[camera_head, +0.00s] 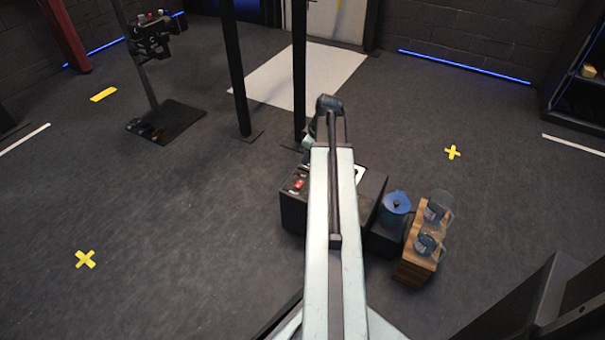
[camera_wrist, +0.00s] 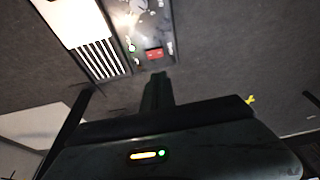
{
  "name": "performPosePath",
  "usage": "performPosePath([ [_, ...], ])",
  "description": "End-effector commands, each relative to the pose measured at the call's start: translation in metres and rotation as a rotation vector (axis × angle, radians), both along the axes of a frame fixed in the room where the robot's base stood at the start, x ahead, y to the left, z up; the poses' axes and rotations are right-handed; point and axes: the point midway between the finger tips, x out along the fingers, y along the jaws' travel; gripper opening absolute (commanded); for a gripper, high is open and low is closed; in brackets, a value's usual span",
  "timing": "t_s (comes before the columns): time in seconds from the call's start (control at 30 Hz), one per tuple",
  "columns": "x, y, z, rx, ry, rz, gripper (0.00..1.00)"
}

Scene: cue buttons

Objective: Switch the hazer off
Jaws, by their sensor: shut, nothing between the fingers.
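The hazer (camera_head: 294,212) looks to be the black box on the floor, partly hidden behind my arm in the head view. A red switch (camera_head: 298,184) shows on its top near the left edge. In the wrist view the hazer's panel (camera_wrist: 130,20) is at the top, with the red switch (camera_wrist: 154,54) and a small lit green light (camera_wrist: 131,48) left of it. My gripper (camera_wrist: 157,78) is shut and empty. Its fingertips appear just below the red switch in that picture; I cannot tell whether they touch. The switch's position is too small to read.
A blue-lidded container (camera_head: 396,204) and a wooden crate (camera_head: 411,270) with two clear jugs (camera_head: 438,207) stand right of the hazer. Dark poles (camera_head: 239,75) rise behind it. A stand with a black base (camera_head: 166,121) is at the far left.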

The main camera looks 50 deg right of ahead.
Motion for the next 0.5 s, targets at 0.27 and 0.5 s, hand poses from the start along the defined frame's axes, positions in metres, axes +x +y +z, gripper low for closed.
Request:
performPosePath([
  [0.27,0.009,0.002,-0.038,0.0,0.0,0.001,0.0],
  [0.5,0.023,0.006,-0.09,-0.001,0.0,0.002,0.0],
])
